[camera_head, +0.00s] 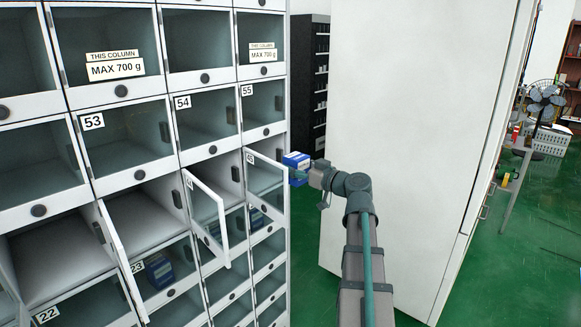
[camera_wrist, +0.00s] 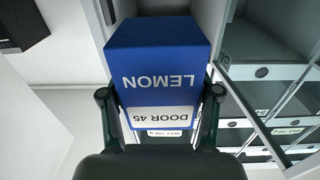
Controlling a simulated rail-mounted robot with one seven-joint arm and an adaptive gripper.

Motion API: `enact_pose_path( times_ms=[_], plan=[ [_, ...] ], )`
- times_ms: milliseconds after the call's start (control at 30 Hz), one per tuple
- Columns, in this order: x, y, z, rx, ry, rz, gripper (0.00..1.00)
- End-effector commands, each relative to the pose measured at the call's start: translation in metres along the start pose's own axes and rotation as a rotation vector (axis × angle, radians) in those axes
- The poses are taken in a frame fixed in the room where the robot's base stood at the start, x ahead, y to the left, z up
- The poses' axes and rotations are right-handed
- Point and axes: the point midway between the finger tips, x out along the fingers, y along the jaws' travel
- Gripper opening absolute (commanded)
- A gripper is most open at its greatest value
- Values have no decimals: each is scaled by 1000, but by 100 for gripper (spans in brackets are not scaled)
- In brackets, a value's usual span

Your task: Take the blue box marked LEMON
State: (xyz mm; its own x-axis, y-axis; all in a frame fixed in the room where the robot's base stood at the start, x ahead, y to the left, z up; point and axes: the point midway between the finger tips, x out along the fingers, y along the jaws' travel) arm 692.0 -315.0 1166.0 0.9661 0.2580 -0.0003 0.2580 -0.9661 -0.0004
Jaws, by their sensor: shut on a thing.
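The blue box marked LEMON (camera_wrist: 160,65) fills the middle of the wrist view, its lettering upside down. A white label on it reads DOOR 45. My gripper (camera_wrist: 160,105) is shut on the box, with one finger on each side. In the head view the blue box (camera_head: 297,161) is at my gripper (camera_head: 311,174), in front of the right edge of the locker wall, next to an open door (camera_head: 265,177). The box appears outside the compartment, though its exact distance from the opening is hard to tell.
Several locker doors stand open, one (camera_head: 207,218) left of my gripper and another (camera_head: 122,262) further left. Another blue box (camera_head: 159,270) sits behind door 23. A tall white panel (camera_head: 410,120) stands close to the right of my arm. Green floor (camera_head: 510,250) lies beyond it.

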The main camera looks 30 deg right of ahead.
Motion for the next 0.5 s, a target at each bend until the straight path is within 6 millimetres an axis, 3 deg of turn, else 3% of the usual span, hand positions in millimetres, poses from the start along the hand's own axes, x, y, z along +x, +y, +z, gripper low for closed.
enact_pose_path(
  times_ms=[333, 500],
  plan=[
    [-2, 0, 0, 0, 1, 0, 23],
    [-19, 1, 2, -1, 2, 3, 23]
  ],
)
